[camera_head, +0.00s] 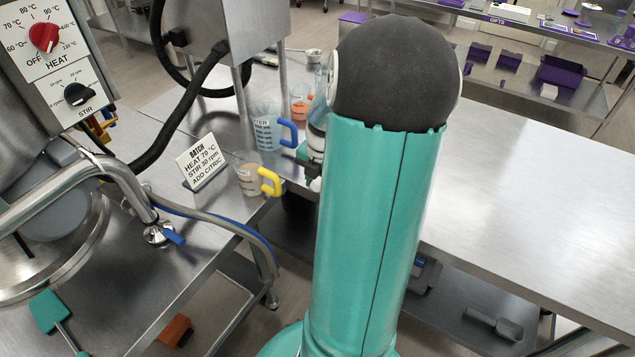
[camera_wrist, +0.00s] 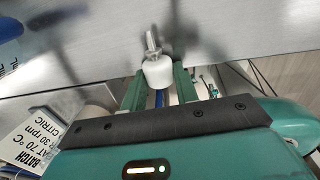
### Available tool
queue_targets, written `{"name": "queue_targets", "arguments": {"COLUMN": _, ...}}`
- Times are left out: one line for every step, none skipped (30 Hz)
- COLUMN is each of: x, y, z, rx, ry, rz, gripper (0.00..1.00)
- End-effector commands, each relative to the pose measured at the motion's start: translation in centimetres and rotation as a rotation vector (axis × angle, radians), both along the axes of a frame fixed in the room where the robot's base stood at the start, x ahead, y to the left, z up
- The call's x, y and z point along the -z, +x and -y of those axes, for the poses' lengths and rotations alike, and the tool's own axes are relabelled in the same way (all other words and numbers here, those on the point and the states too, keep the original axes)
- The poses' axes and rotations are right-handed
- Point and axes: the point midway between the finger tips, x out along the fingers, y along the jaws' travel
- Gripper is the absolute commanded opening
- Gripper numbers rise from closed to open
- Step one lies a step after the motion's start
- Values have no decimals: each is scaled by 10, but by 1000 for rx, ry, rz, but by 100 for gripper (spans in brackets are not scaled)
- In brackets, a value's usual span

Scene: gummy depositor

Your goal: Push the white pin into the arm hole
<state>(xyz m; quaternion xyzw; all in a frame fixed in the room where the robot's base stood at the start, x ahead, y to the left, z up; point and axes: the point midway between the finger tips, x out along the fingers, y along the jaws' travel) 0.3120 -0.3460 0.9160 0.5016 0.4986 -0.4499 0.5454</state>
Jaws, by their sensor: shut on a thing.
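The white pin (camera_wrist: 157,72) is a white rounded body with a metal shaft at its top end in the wrist view. My gripper (camera_wrist: 160,84) is shut on it, with one teal finger on each side. The shaft points toward a brushed metal surface (camera_wrist: 235,40); whether it touches that surface I cannot tell. I cannot make out the arm hole in either view. In the head view my teal arm hides most of the gripper, and the pin cannot be made out surely.
A batch sign (camera_head: 201,162), also in the wrist view (camera_wrist: 32,140), stands on the left metal table. Next to it are a yellow-handled beaker (camera_head: 250,178) and a blue-handled jug (camera_head: 266,133). A black hose (camera_head: 172,125) hangs there. The right steel table (camera_head: 530,190) is clear.

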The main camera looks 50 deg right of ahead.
Motion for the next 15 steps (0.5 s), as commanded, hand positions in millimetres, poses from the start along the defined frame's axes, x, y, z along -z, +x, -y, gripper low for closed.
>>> {"name": "queue_targets", "arguments": {"x": -3, "y": 0, "z": 0, "rx": 0, "ry": -2, "rz": 0, "gripper": 8}}
{"name": "queue_targets", "arguments": {"x": -4, "y": 0, "z": 0, "rx": 0, "ry": -2, "rz": 0, "gripper": 8}}
{"name": "queue_targets", "arguments": {"x": -7, "y": 0, "z": 0, "rx": 0, "ry": -2, "rz": 1, "gripper": 8}}
{"name": "queue_targets", "arguments": {"x": -10, "y": 0, "z": 0, "rx": 0, "ry": -3, "rz": 1, "gripper": 8}}
{"name": "queue_targets", "arguments": {"x": -13, "y": 1, "z": 0, "rx": 0, "ry": -3, "rz": 1, "gripper": 8}}
{"name": "queue_targets", "arguments": {"x": -18, "y": 0, "z": 0, "rx": 1, "ry": -3, "rz": 1, "gripper": 8}}
{"name": "queue_targets", "arguments": {"x": -22, "y": 1, "z": 0, "rx": 1, "ry": -4, "rz": 2, "gripper": 8}}
{"name": "queue_targets", "arguments": {"x": -27, "y": 1, "z": 1, "rx": 0, "ry": -5, "rz": 2, "gripper": 8}}
{"name": "queue_targets", "arguments": {"x": -34, "y": -1, "z": 0, "rx": 1, "ry": -4, "rz": 1, "gripper": 8}}
{"name": "queue_targets", "arguments": {"x": -38, "y": -6, "z": -1, "rx": 2, "ry": -5, "rz": 0, "gripper": 8}}
{"name": "queue_targets", "arguments": {"x": -42, "y": -9, "z": -3, "rx": 3, "ry": -5, "rz": 0, "gripper": 8}}
{"name": "queue_targets", "arguments": {"x": -50, "y": -15, "z": -5, "rx": 3, "ry": -6, "rz": 1, "gripper": 8}}
{"name": "queue_targets", "arguments": {"x": -55, "y": -19, "z": -7, "rx": 4, "ry": -8, "rz": 2, "gripper": 8}}
{"name": "queue_targets", "arguments": {"x": -62, "y": -24, "z": -10, "rx": 3, "ry": -7, "rz": 2, "gripper": 8}}
{"name": "queue_targets", "arguments": {"x": -70, "y": -30, "z": -12, "rx": 4, "ry": -8, "rz": 2, "gripper": 8}}
